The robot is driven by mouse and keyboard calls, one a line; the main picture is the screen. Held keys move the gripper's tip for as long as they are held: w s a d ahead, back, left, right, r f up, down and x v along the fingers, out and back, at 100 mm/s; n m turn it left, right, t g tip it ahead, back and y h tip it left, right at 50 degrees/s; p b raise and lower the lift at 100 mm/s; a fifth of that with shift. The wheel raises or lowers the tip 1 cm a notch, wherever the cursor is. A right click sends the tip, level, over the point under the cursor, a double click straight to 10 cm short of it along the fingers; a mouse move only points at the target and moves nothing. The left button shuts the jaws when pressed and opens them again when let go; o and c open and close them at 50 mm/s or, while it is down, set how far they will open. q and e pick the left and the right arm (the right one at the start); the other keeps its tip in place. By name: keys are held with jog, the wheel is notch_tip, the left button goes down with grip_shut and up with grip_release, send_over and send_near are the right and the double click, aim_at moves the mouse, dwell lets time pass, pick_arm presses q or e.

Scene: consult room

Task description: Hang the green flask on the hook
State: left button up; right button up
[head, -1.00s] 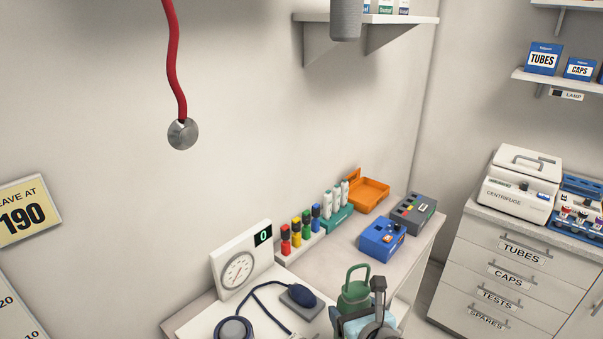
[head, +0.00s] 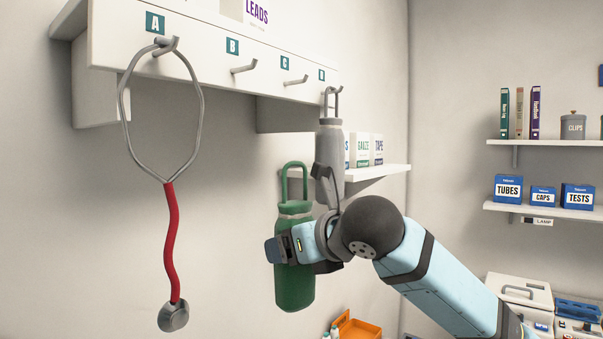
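The green flask (head: 293,285) with its loop handle on top is upright in the air in front of the wall. My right gripper (head: 287,248) is shut around the flask's upper body, its arm coming in from the right. The flask's handle is below the hook rail (head: 215,55), apart from it. Hook B (head: 244,69) and hook C (head: 296,81) are bare. Hook A (head: 166,46) bears a stethoscope (head: 171,240). Hook D (head: 333,90) bears a grey flask (head: 329,150), partly behind my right wrist. My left gripper is not in view.
A small wall shelf (head: 375,173) with boxes is behind the grey flask. The stethoscope hangs low to the left of the green flask. Right wall shelves hold boxes and books. An orange tray (head: 358,328) shows at the bottom. Space under hooks B and C is clear.

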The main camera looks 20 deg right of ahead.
jog(key=s+r+n+y, duration=0.1)
jog(key=s+r, duration=0.2)
jog(key=r, duration=0.2)
jog(key=s+a+r+n+g+y, duration=0.1)
jog(key=s+r, duration=0.2)
jog(key=r, duration=0.3)
jog(key=s+a+r+p, duration=0.1)
jog(key=s+r, duration=0.3)
jog(key=r, duration=0.2)
jog(key=shift+a+n+y, duration=0.25)
jog(key=shift+n+y, duration=0.15)
jog(key=shift+w+r+x, duration=0.1)
jog(key=shift+r+x, duration=0.2)
jog(key=shift+x, duration=1.45)
jog(key=shift+w+r+x, duration=0.1)
jog(key=shift+r+x, duration=0.2)
jog(key=shift+x, duration=1.4)
jog(key=shift+w+r+x, duration=0.15)
jog(key=shift+r+x, duration=0.15)
jog(key=shift+x, duration=1.45)
jog(key=shift+a, duration=0.2)
jog(key=o, duration=1)
jog(key=shift+s, duration=0.1)
jog(key=shift+o, duration=0.2)
